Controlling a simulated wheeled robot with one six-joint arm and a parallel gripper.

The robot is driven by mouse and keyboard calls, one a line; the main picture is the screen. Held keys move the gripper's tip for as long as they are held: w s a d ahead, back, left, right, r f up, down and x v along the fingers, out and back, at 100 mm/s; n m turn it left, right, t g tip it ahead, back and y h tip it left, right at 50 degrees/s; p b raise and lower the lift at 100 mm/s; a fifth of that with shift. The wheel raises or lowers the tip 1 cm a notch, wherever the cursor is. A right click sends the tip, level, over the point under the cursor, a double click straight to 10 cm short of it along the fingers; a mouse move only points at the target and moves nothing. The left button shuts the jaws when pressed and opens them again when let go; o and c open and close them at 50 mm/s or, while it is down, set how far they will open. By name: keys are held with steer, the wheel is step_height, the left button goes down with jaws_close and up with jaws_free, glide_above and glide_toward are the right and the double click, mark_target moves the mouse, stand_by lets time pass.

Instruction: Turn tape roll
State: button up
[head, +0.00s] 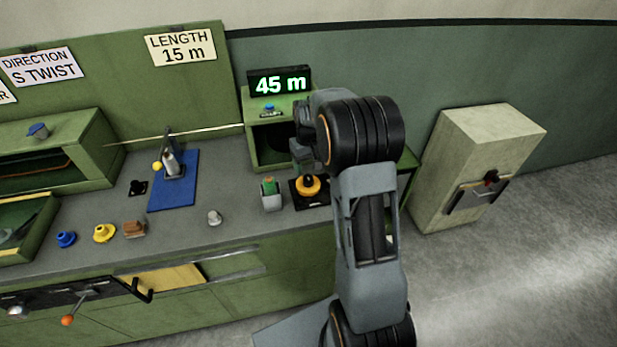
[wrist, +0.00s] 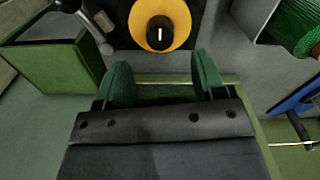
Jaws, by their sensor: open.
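The tape roll (head: 308,186) looks like a yellow-orange ring around a black hub, on a black square base at the right end of the bench. In the wrist view the roll (wrist: 180,33) is at the top centre, cut by the frame edge, with a short white mark on its dark hub. My gripper (wrist: 163,82) is open, its two green fingers apart with nothing between them. The fingertips point toward the roll and appear clear of it. In the head view my arm largely hides the gripper, above and behind the roll.
A grey holder with a green spool (head: 270,193) stands close left of the roll. A green cabinet (head: 266,150) with a "45 m" display (head: 279,82) stands behind. A blue mat (head: 173,190) lies further left. A sign (head: 181,48) reads "LENGTH 15 m".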

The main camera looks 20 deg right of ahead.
mark_target(308, 177)
step_height(308, 177, down, 7)
steer(key=shift+r, duration=0.2)
steer(key=shift+c, duration=0.4)
steer(key=c, duration=0.8)
steer(key=shift+c, duration=0.2)
